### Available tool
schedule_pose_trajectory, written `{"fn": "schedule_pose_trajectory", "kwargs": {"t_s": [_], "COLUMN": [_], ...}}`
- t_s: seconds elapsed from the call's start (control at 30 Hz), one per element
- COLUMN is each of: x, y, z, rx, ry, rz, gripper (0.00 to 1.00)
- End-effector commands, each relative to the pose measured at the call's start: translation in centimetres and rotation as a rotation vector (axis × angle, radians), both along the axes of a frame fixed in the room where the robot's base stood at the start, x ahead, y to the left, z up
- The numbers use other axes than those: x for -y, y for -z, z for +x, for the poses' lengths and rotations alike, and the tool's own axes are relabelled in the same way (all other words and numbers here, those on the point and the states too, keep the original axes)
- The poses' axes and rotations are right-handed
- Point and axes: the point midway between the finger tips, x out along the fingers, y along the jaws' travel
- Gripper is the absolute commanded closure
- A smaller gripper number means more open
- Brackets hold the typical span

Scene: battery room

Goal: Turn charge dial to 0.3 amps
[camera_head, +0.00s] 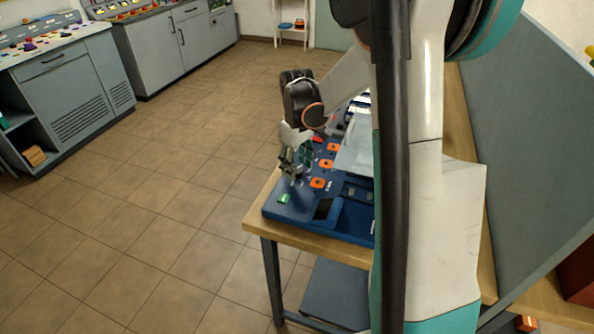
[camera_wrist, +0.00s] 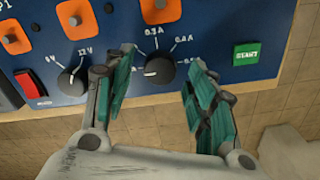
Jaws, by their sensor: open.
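The charge dial (camera_wrist: 159,70) is a dark round knob on the blue charger panel (camera_wrist: 215,30). Its white mark points left, toward my left finger. A label that appears to read 0.3 A is printed above it, with other, less clear labels to its upper right and right. My gripper (camera_wrist: 165,72) is open, with one green-padded finger on each side of the dial. The left finger is close to the knob; contact is unclear. The right finger stands apart from it. In the head view my gripper (camera_head: 293,163) is over the panel's front-left end, hiding the dial.
A voltage dial (camera_wrist: 71,80) and a red switch (camera_wrist: 30,86) lie left of my gripper. A green START button (camera_wrist: 246,54) is to the right. Orange sockets (camera_wrist: 160,10) sit above. The panel is on a wooden table (camera_head: 262,216); open tiled floor lies left.

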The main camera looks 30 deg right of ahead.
Motion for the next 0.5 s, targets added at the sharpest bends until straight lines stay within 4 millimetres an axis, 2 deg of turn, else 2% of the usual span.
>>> {"fn": "schedule_pose_trajectory", "kwargs": {"t_s": [0.13, 0.43, 0.47, 0.5], "x": [0.0, 0.0, 0.0, 0.0], "y": [1.01, 1.11, 1.1, 1.1], "z": [-0.01, -0.01, -0.01, -0.01], "rx": [0.0, 0.0, 0.0, 0.0], "ry": [0.0, 0.0, 0.0, 0.0], "rz": [0.0, 0.0, 0.0, 0.0], "gripper": [0.49, 0.49, 0.53, 0.62]}}
